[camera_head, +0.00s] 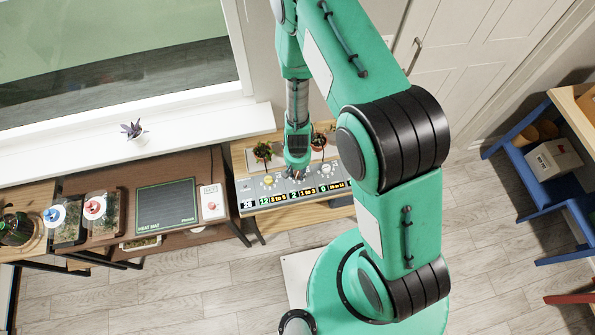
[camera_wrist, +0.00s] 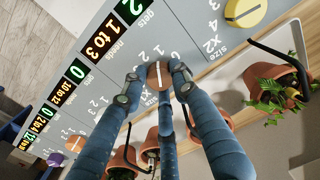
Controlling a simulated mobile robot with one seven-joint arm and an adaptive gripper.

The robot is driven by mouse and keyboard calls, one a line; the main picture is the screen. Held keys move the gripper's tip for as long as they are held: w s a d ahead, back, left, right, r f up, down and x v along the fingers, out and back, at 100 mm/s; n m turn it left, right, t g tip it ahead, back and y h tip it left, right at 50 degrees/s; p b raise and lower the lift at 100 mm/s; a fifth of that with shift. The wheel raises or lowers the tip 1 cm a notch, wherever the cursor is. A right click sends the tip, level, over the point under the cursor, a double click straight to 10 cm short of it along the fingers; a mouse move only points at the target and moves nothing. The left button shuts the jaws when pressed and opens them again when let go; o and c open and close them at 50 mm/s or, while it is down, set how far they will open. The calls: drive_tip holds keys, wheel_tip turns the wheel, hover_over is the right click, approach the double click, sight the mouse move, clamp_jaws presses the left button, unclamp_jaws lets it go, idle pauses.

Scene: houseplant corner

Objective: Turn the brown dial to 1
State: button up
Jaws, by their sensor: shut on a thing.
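The brown dial (camera_wrist: 159,70) is round with a white pointer line and sits on the grey control panel (camera_wrist: 205,62). Small digits are printed around it; I cannot tell surely which digit the line points at. My gripper (camera_wrist: 155,80) is shut on the dial, with blue-grey fingers touching it at either side. In the head view my gripper (camera_head: 297,178) reaches down onto the panel (camera_head: 247,190) and hides the dial.
A yellow dial (camera_wrist: 245,12) lies to the right, and a purple dial (camera_wrist: 55,160) at lower left. Lit displays (camera_wrist: 101,40) run along the panel. Potted plants (camera_wrist: 272,82) stand close behind it. A heat mat (camera_head: 166,203) lies on the table to the left.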

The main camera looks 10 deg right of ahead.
sight(297, 173)
drive_tip(key=shift+m, duration=0.5)
drive_tip(key=o, duration=1.2)
drive_tip(key=shift+c, duration=0.2)
drive_tip(key=shift+r, duration=0.2)
wheel_tip(297, 173, up, 12)
drive_tip(key=shift+f, duration=0.2)
idle(0.8)
idle(0.6)
